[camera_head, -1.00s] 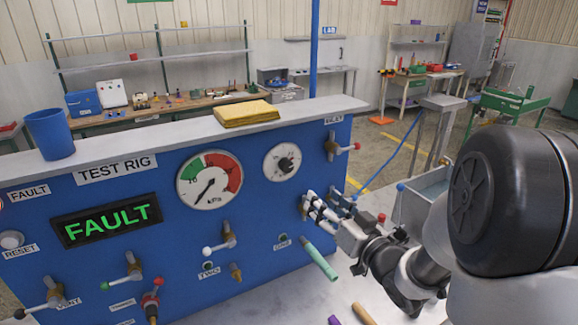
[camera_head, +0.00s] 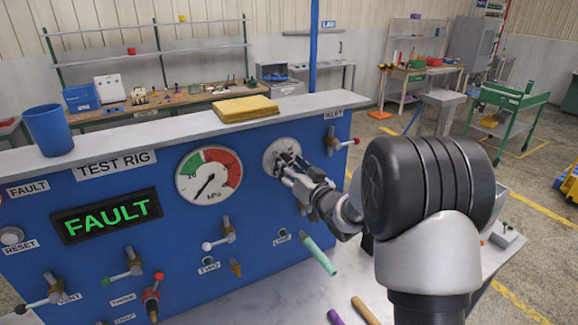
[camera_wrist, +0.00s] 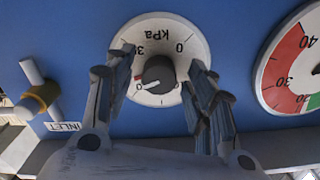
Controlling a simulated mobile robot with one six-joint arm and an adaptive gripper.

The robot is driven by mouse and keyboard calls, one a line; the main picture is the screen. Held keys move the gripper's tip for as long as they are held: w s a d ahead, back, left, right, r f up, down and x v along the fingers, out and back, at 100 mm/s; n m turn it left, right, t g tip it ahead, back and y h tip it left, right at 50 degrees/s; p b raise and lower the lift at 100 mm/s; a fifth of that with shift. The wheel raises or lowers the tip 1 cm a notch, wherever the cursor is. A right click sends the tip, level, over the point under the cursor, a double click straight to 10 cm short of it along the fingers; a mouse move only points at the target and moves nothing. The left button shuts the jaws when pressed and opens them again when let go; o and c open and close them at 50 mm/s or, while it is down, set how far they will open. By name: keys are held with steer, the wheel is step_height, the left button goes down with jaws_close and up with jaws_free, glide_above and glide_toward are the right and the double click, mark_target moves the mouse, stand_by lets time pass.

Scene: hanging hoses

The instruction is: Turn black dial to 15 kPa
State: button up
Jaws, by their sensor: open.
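The black dial (camera_wrist: 158,75) sits at the centre of a round white scale plate marked kPa (camera_wrist: 160,33) on the blue test rig panel. In the wrist view the picture is upside down, and a red mark shows at the knob's left side. My gripper (camera_wrist: 160,88) is open, with one finger on each side of the dial; I cannot tell whether they touch it. In the head view my gripper (camera_head: 287,166) covers much of the dial plate (camera_head: 275,150). The pressure gauge (camera_head: 209,175) has its needle pointing low and left.
An inlet valve (camera_head: 335,142) with a red-tipped handle is right of the dial. The display (camera_head: 106,215) reads FAULT.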

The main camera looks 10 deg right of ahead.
steer(key=shift+w, duration=0.25)
steer(key=shift+c, duration=0.6)
steer(key=c, duration=0.9)
